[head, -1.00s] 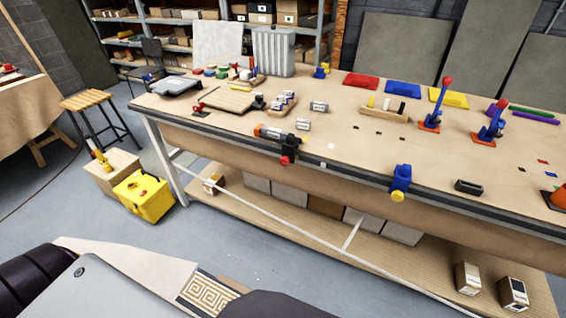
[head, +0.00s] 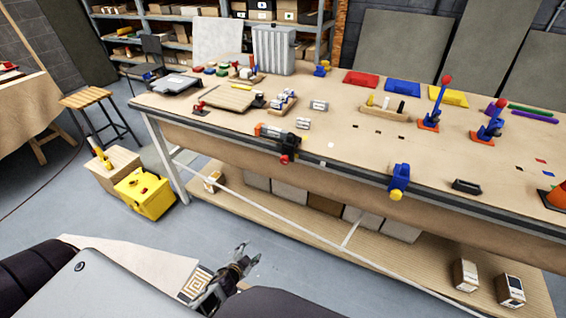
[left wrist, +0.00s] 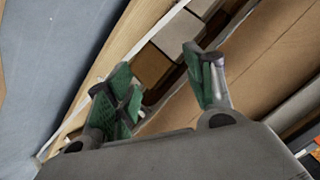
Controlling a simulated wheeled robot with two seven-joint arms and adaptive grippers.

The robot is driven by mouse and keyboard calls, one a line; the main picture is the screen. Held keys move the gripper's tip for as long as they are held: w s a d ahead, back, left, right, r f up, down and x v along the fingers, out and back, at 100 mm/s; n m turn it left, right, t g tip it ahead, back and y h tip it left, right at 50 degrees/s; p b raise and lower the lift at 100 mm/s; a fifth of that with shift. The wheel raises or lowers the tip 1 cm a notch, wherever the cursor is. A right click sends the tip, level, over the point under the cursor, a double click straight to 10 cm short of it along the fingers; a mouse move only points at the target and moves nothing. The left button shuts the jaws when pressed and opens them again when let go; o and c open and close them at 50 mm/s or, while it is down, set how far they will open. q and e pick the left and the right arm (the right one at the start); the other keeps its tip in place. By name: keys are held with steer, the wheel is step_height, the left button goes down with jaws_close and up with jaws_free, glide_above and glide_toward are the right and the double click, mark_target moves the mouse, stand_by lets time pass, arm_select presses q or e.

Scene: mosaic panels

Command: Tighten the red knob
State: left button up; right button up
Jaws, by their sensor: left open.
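A red knob (head: 285,159) sticks out from the front of an orange and black clamp (head: 277,135) at the bench's front edge. My left gripper (head: 249,253) is open and empty. It is in front of the bench, low in the head view, below the red knob and apart from it. In the left wrist view, the green-padded fingers (left wrist: 158,72) are spread with nothing between them. The red knob cannot be made out in that view. My right gripper is not in view.
The workbench (head: 340,160) has a lower shelf (head: 290,217) with boxes. A blue clamp with a yellow knob (head: 397,194) is on its front edge. Two red-topped toggle clamps (head: 430,122) stand on top. A yellow box (head: 145,194) is on the floor, left; floor before the bench is clear.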

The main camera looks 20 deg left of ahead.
arm_select(q)
steer(key=w+d+r+n+t, duration=0.1)
steer(key=w+r+n+t, duration=0.1)
steer(key=r, duration=0.8)
steer(key=w+d+r+n+t+h, duration=0.1)
steer(key=w+r, duration=0.4)
steer(key=r, duration=0.6)
steer(key=w+d+r+n+t+h, duration=0.1)
steer(key=w+d+r+n+t, duration=0.1)
steer(key=r, duration=0.9)
steer(key=shift+w+d+n+t, duration=0.2)
steer(key=shift+w+n+t, duration=0.4)
steer(key=shift+w+t, duration=0.4)
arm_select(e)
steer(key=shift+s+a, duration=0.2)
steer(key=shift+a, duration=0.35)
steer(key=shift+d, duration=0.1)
